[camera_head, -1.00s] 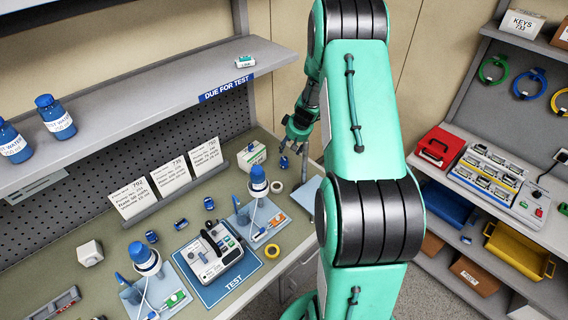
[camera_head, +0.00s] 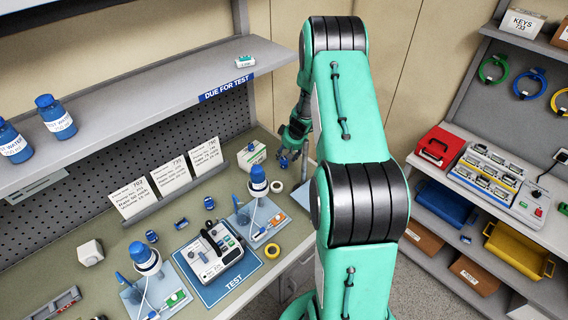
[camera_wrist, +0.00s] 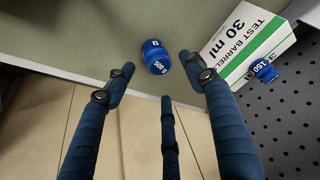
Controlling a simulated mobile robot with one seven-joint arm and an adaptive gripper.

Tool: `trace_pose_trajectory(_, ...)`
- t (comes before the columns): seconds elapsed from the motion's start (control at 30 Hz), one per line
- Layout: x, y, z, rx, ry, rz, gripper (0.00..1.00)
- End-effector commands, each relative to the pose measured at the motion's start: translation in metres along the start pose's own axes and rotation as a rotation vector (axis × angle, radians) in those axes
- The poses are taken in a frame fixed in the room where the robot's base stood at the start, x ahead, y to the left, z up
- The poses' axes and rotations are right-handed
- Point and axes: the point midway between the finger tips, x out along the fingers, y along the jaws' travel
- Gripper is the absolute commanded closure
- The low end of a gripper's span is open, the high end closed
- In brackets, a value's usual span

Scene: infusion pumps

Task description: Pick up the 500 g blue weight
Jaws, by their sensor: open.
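The 500 g blue weight (camera_wrist: 155,57) stands on the bench top in the wrist view, its "500 g" label facing the camera. My gripper (camera_wrist: 158,72) is open, with two dark blue fingers either side of the weight's near side and a third finger below. The fingertips look short of the weight and nothing is between them. In the head view my gripper (camera_head: 290,147) is just above the weight, partly hidden by my arm.
A white and green test barrel box (camera_wrist: 248,42) stands close right of the weight, with a blue 150 weight (camera_wrist: 265,70) by it. A perforated panel (camera_wrist: 295,125) is beyond.

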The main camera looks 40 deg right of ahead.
Motion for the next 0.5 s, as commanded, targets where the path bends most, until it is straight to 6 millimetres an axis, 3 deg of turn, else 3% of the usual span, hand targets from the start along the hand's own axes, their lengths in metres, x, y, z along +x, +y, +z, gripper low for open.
trace_pose_trajectory(0.5, 0.0097, 0.0003, -0.0001, 0.000, 0.000, 0.001, 0.45)
